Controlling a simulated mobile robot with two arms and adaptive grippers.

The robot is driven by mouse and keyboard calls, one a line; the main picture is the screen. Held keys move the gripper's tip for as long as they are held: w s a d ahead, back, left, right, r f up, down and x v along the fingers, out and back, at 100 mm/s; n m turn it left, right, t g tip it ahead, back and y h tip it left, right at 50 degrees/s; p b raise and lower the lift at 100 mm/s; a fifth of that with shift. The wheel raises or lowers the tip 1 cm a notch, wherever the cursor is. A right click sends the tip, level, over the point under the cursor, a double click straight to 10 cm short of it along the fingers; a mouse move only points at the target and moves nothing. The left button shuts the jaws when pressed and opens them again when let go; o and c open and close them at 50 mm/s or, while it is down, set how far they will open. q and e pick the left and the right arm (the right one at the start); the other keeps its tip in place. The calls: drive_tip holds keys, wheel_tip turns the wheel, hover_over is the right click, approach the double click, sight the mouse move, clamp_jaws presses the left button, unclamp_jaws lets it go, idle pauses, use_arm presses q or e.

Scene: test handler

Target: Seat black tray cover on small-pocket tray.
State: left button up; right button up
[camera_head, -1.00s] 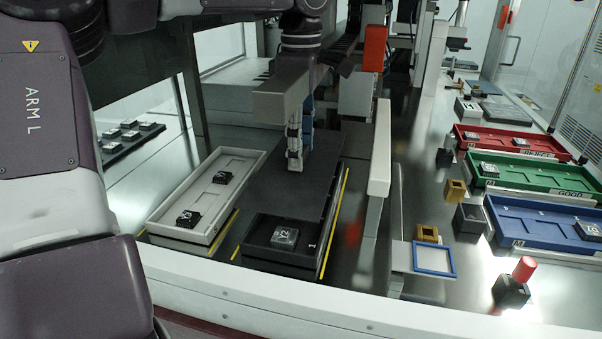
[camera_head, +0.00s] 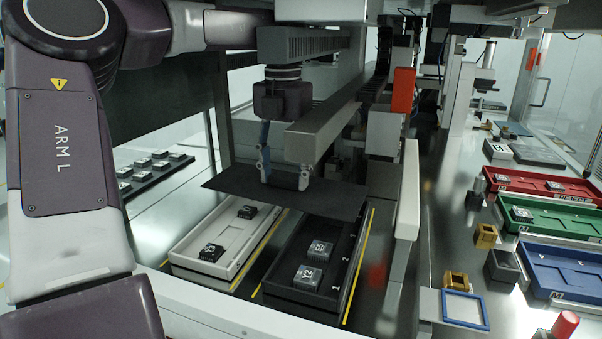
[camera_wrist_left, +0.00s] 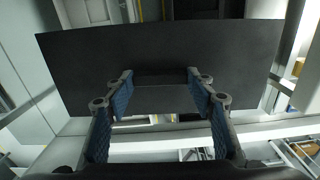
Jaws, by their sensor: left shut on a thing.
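The black tray cover (camera_head: 335,197) is a thin dark flat plate. My left gripper (camera_head: 284,178) is shut on it and holds it above the trays. In the left wrist view the cover (camera_wrist_left: 90,58) spreads out beyond the blue-padded fingers of the gripper (camera_wrist_left: 160,82). Below the plate are a light grey tray (camera_head: 232,268) with two dark chips and a black tray (camera_head: 337,285) with two grey chips in view. The cover hides their far ends. I cannot tell which is the small-pocket tray. My right gripper is not in view.
Red (camera_head: 520,182), green (camera_head: 520,229) and blue (camera_head: 535,270) trays stand on the right bench. A pale upright rail (camera_head: 407,195) stands right of the black tray. Yellow lines flank the trays. A dark rack (camera_head: 150,178) holds several chips at the left.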

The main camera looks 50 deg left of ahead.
sight(236, 180)
use_arm(q)
drive_tip(key=a+n, duration=0.1)
drive_tip(key=n, duration=0.1)
drive_tip(key=s+a+n, duration=0.1)
drive_tip(key=n, duration=0.2)
drive_tip(key=s+a+n, duration=0.1)
drive_tip(key=a+n, duration=0.1)
drive_tip(key=n, duration=0.1)
drive_tip(key=shift+s+f, duration=0.2)
drive_tip(key=shift+f, duration=0.2)
drive_tip(key=s+a+n, duration=0.1)
drive_tip(key=n, duration=0.2)
drive_tip(key=s+a+n, duration=0.1)
drive_tip(key=n, duration=0.1)
drive_tip(key=s+a+f+n, duration=0.1)
drive_tip(key=a+n, duration=0.1)
drive_tip(key=n, duration=0.1)
drive_tip(key=shift+n, duration=0.3)
drive_tip(key=shift+s+a+f+n, duration=0.1)
drive_tip(key=shift+s+a+n, duration=0.3)
drive_tip(key=shift+n, duration=0.7)
drive_tip(key=shift+f+b, duration=1.9)
drive_tip(key=shift+f, duration=0.6)
drive_tip(key=shift+f+b, duration=0.4)
drive_tip(key=shift+f, duration=0.3)
